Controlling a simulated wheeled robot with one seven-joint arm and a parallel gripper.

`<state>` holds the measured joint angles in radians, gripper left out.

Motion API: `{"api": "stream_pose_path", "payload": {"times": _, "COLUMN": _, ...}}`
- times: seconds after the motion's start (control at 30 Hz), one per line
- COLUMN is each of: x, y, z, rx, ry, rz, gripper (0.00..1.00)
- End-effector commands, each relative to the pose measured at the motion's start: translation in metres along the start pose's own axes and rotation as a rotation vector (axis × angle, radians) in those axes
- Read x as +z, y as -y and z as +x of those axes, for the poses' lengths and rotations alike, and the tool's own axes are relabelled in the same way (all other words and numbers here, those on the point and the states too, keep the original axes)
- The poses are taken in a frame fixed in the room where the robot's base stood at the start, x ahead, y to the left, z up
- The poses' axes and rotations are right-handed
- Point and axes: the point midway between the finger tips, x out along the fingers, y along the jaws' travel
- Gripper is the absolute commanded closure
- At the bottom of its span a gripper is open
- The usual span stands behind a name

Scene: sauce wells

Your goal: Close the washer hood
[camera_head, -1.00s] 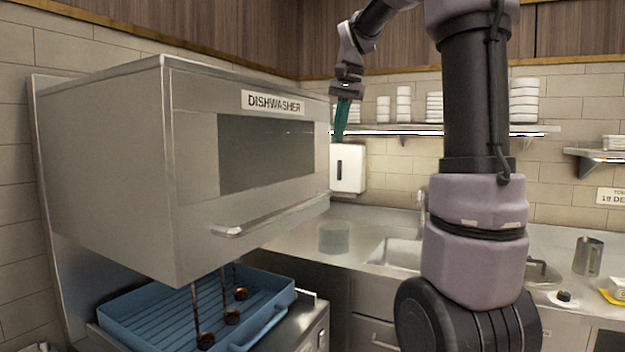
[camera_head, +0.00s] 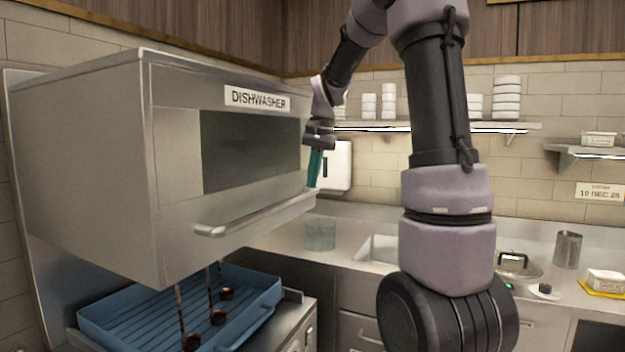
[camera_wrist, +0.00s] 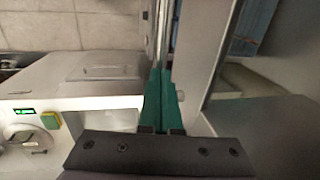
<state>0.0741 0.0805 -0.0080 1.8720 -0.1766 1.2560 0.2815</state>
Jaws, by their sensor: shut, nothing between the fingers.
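The washer hood (camera_head: 90,150) is a steel box labelled DISHWASHER. It is raised, with an open gap between it and the blue rack (camera_head: 110,318) below. Its bar handle (camera_head: 255,215) runs along the lower front edge. My gripper (camera_head: 314,184) points down at the right end of the hood front, close to the handle's right end. Its teal fingers are shut and empty. In the wrist view the fingers (camera_wrist: 160,82) reach towards a metal bar (camera_wrist: 163,30) that looks like the handle. I cannot tell whether they touch it.
Several ladles (camera_head: 190,338) stand in the rack under the hood. A steel counter with a sink (camera_head: 375,250) lies to the right. A paper dispenser (camera_head: 338,165) and a shelf (camera_head: 430,127) with stacked white dishes are on the wall behind.

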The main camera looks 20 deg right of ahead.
Motion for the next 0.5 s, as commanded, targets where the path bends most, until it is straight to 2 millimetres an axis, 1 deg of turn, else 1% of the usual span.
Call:
{"api": "stream_pose_path", "payload": {"times": 0.1, "x": 0.0001, "y": 0.0001, "z": 0.0037, "rx": 0.0, "ry": 0.0, "rz": 0.0, "gripper": 1.0}}
{"api": "stream_pose_path", "payload": {"times": 0.4, "x": 0.0, "y": 0.0, "z": 0.0039, "rx": 0.0, "ry": 0.0, "rz": 0.0, "gripper": 1.0}}
{"api": "stream_pose_path", "payload": {"times": 0.5, "x": 0.0001, "y": -0.0007, "z": 0.0068, "rx": 0.001, "ry": 0.001, "rz": 0.0, "gripper": 1.0}}
